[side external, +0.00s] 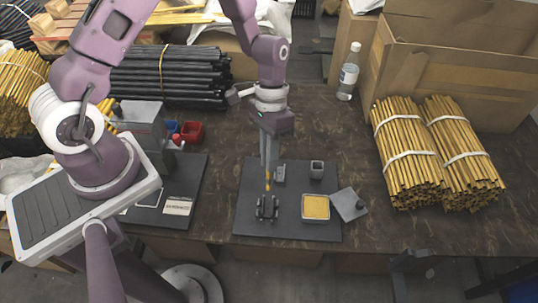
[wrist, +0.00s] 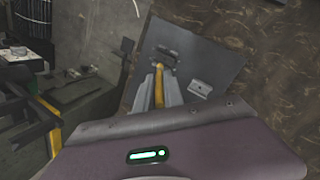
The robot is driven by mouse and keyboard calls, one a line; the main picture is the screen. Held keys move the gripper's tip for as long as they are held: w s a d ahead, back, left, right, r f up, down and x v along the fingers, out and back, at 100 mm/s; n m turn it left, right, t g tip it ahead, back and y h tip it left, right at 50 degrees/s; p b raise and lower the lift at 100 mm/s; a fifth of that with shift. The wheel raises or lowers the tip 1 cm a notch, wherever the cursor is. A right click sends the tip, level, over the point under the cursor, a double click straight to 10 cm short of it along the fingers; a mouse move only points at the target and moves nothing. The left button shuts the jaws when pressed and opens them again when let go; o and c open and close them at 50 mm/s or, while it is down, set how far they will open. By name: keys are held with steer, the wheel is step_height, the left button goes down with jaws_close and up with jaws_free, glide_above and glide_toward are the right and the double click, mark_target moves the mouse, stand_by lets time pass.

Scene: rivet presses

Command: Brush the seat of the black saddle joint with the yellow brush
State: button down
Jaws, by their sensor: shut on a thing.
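The black saddle joint (side external: 267,208) stands on a dark grey mat (side external: 244,190), near its front left. My gripper (side external: 269,162) points down just behind and above the joint. It is shut on the yellow brush (side external: 268,182), whose lower end hangs close over the joint. I cannot tell whether the brush touches it. In the wrist view the yellow brush (wrist: 158,88) shows between my fingers, its far end near the dark saddle joint (wrist: 166,56). The brush tip and the joint's seat are too small and partly covered to make out.
On the mat are a tray with yellow filling (side external: 315,207), a small grey cup (side external: 316,170) and a grey block (side external: 279,174). A grey lid with a knob (side external: 349,204) lies at the mat's right edge.

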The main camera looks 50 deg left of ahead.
mark_target(268, 189)
steer(key=shift+r, duration=0.35)
steer(key=shift+f, duration=4)
steer(key=shift+s+d+r, duration=0.1)
steer(key=shift+s+d, duration=0.15)
steer(key=shift+s+d+f, duration=0.25)
steer(key=shift+s+d, duration=0.8)
steer(key=shift+d, duration=0.05)
steer(key=shift+w+a, duration=1.3)
steer(key=shift+s+d, duration=1.15)
steer(key=shift+d+r, duration=0.1)
steer(key=shift+r, duration=0.1)
steer(key=shift+s+r, duration=0.1)
steer(key=shift+r, duration=3.85)
